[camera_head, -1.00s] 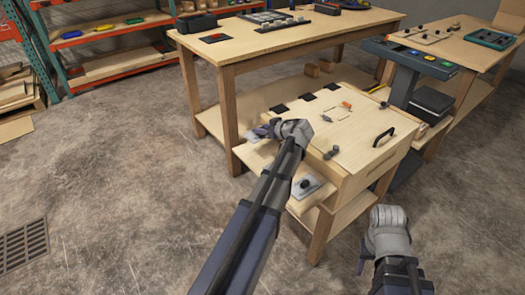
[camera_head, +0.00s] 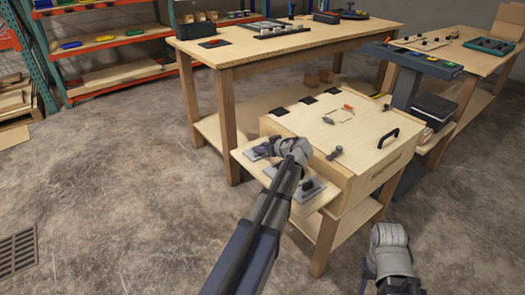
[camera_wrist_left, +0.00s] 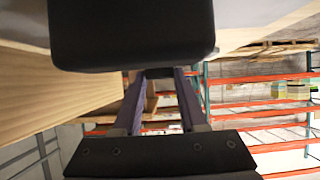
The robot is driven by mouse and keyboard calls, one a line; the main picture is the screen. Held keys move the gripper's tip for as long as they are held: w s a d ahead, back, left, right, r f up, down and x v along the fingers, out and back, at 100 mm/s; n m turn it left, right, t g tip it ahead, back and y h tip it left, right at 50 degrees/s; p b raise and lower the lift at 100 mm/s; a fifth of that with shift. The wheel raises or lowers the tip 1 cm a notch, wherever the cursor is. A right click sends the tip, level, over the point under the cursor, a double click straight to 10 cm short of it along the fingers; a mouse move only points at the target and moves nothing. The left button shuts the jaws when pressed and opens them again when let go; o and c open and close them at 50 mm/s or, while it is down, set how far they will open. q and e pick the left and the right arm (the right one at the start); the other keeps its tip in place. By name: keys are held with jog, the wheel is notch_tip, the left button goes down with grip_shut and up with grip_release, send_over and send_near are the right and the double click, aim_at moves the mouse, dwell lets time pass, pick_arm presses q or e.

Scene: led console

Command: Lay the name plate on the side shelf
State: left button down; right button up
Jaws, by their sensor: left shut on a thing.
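My left gripper (camera_head: 264,150) is low over the pale wooden side shelf (camera_head: 243,156) on the left of the wooden cabinet. It is shut on what looks like the name plate, a grey plate (camera_head: 253,153) that shows beside the fingers at the shelf surface. Wrist and fingers cover most of it, so I cannot tell whether it touches the shelf. In the left wrist view a large dark block (camera_wrist_left: 130,35) fills the top, with a pale grey surface behind it. My right gripper is at the lower right; its fingers are too hidden to judge.
Another grey plate with a black knob (camera_head: 309,187) lies on the shelf's near part, close to my left wrist. The cabinet top (camera_head: 310,125) carries small fittings and a black handle (camera_head: 388,138). A workbench (camera_head: 240,52) stands behind. Open floor lies left.

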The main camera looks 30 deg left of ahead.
pick_arm(q)
jog(key=shift+f, duration=0.2)
jog(key=shift+c, duration=2.3)
grip_release()
jog(key=shift+r, duration=0.1)
jog(key=shift+r, duration=0.2)
jog(key=p+v, duration=0.5)
jog(key=v, duration=0.6)
jog(key=shift+d+r, duration=0.1)
jog(key=shift+s+d+r+p, duration=0.1)
jog(key=shift+s+d+p, duration=0.05)
jog(key=shift+d+p, duration=0.25)
